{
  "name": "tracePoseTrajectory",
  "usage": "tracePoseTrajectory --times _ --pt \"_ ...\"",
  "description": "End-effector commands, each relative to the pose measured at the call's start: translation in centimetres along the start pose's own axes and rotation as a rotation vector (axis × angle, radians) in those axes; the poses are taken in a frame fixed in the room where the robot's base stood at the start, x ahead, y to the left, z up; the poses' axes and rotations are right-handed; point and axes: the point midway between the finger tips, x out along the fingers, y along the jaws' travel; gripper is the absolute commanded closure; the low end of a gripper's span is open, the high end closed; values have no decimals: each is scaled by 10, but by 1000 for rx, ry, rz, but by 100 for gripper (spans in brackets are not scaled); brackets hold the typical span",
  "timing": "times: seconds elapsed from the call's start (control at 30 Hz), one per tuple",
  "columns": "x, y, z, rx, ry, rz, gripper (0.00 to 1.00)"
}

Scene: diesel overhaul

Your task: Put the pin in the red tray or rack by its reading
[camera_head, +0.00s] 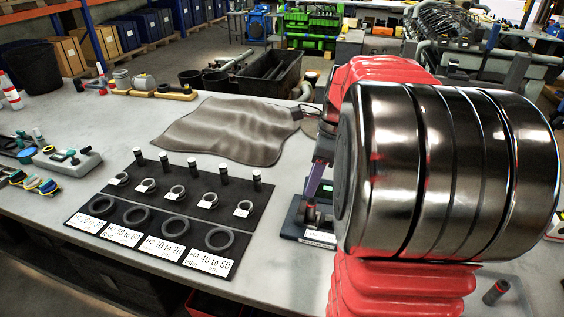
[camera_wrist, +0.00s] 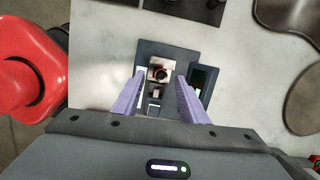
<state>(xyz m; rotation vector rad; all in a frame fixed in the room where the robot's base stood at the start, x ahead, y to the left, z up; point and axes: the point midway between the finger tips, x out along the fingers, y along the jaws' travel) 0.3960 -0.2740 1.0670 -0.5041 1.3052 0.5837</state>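A small round pin (camera_wrist: 160,72), dark-topped with a reddish side, stands in a dark gauge block (camera_wrist: 152,48) on the table. The block also shows in the head view (camera_head: 290,230), partly hidden by my arm. My gripper (camera_wrist: 160,76) is open, its two purple fingers to either side of the pin and apart from it. One purple finger shows in the head view (camera_head: 318,182). The black rack (camera_head: 90,208) lies left of the block with upright dark pins, rings and white range labels. A red edge (camera_head: 205,303), perhaps the tray, shows below the table's front edge.
A crumpled grey cloth (camera_head: 235,130) lies behind the rack. Tools (camera_head: 65,158) lie at the left. The table between rack and block is clear. A rounded red object (camera_wrist: 28,75) shows left in the wrist view.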

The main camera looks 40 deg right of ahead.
Motion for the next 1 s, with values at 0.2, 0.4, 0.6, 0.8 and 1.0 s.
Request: tracePoseTrajectory --times 0.2,0.4,0.6,0.8,1.0 --pt "1 -7 -7 66 -4 7 61" --pt "1 -6 -7 63 -3 7 61" --pt "5 -6 -8 62 -3 8 61" --pt "18 -6 -10 63 -3 9 61" --pt "35 -5 -14 63 -3 10 61"
